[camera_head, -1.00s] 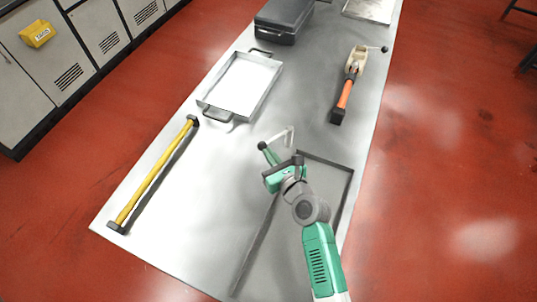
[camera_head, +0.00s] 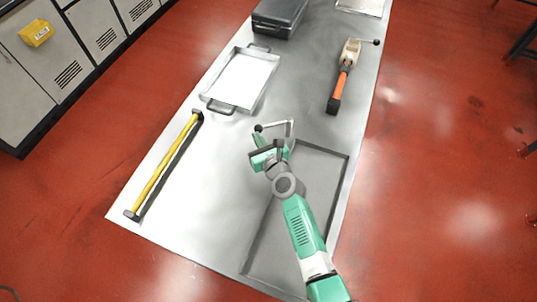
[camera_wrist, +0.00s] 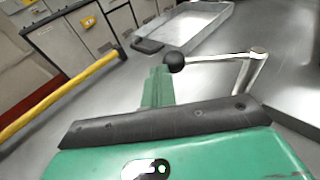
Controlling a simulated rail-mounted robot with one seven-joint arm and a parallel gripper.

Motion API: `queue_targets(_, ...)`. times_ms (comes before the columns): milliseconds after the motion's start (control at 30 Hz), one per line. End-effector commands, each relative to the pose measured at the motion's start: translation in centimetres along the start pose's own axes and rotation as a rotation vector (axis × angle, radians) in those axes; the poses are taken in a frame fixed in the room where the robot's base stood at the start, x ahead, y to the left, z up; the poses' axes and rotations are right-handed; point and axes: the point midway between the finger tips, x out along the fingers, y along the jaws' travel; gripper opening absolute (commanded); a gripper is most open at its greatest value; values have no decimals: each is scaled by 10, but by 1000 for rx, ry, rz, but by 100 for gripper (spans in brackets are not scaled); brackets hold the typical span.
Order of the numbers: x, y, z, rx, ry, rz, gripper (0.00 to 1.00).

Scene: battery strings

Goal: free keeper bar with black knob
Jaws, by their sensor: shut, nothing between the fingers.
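The keeper bar (camera_head: 277,124) is a bent pale metal rod with a black knob (camera_head: 258,128) at its left end. It stands above the table near the far end of the grey tray-like frame. In the wrist view, the bar (camera_wrist: 220,57) runs right from the knob (camera_wrist: 174,62) and bends down behind the dark gripper body. My green gripper (camera_head: 259,140) is shut and empty, just on the near side of the knob. In the wrist view its green finger (camera_wrist: 157,88) points up close beside the knob; whether they touch cannot be told.
A yellow bar (camera_head: 163,168) with dark ends lies at left. A metal tray with handles (camera_head: 232,109) stands beyond it. An orange-handled beige tool (camera_head: 343,80) lies far right, and a dark case (camera_head: 280,17) at the back. The table between yellow bar and frame is clear.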

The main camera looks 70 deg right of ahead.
Motion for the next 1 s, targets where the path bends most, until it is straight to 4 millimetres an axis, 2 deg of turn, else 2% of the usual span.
queue_targets(33, -11, 0, 5, 1, 3, -1, 0)
queue_targets(300, -81, 16, 8, -1, 1, 3, 0)
queue_targets(500, -115, 24, 4, 0, -1, 3, 0)
queue_targets(667, -124, 27, 4, 0, -3, 3, 0)
queue_targets(1000, -124, 28, 3, 1, -4, 3, 0)
